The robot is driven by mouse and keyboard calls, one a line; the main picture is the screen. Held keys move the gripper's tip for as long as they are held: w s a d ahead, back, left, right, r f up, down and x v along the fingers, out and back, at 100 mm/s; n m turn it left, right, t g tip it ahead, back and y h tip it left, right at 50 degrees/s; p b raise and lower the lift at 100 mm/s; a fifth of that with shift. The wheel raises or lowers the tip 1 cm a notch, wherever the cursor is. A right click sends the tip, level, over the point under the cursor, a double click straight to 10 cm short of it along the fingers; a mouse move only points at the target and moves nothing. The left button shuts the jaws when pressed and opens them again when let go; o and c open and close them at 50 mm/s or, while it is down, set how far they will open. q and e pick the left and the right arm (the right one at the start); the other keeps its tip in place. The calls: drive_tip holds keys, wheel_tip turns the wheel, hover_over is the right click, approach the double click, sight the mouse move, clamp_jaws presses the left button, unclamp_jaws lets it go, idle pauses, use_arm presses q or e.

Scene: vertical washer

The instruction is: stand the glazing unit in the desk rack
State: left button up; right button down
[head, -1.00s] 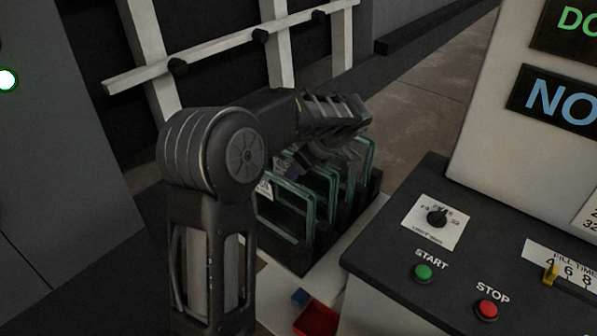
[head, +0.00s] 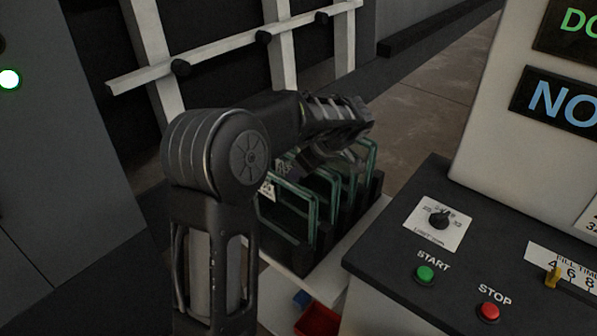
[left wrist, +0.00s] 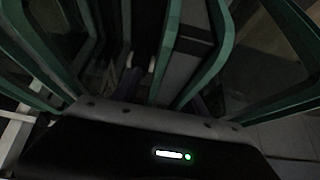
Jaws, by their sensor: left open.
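Several green-edged glazing units (head: 312,208) stand upright side by side in the dark slotted desk rack (head: 328,236). I cannot tell which one the task means. My left gripper (head: 318,162) is open, reaching in from the left just above the tops of the units, and hides part of them. In the left wrist view, green pane edges (left wrist: 205,60) rise on both sides of the gripper, close to it. That view is dark, and I cannot tell whether a pane lies between the fingers. My right gripper is not in view.
A control desk (head: 400,255) with START and STOP buttons stands to the right of the rack. A pale frame with a rail (head: 220,48) stands behind.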

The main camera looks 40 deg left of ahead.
use_arm(q)
drive_tip(key=shift+b+v, duration=0.35)
drive_tip(key=shift+v, duration=3.6)
drive_tip(key=shift+a+r, duration=0.1)
drive_tip(key=shift+r, duration=0.05)
